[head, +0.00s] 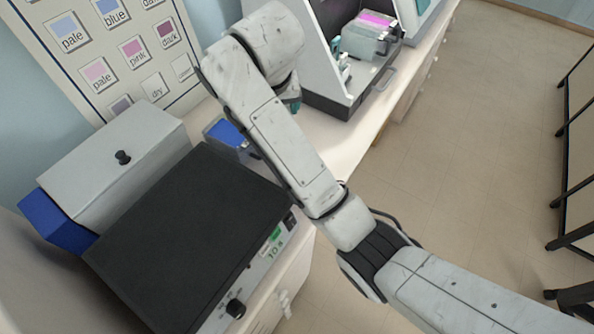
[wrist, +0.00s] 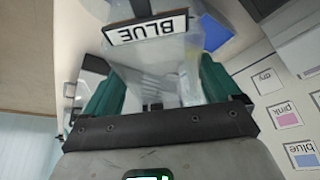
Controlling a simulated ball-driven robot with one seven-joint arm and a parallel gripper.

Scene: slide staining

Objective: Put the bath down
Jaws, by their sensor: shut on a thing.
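The bath (wrist: 150,52) is a clear, translucent container with a white label reading BLUE, seen upside down in the wrist view. My gripper (wrist: 160,80) is shut on it, with a teal finger on each side. In the head view my arm hides the bath and most of the gripper; only a bit of teal (head: 296,106) shows beside the arm, above the bench (head: 325,155). I cannot tell whether the bath touches the bench.
A black-topped device (head: 185,235) with a knob and display stands at the front. A grey lidded box (head: 115,160) is at its left. A white hood (head: 320,60) stands further back, with a pink-topped container (head: 368,38) inside. A colour chart (head: 125,45) hangs behind.

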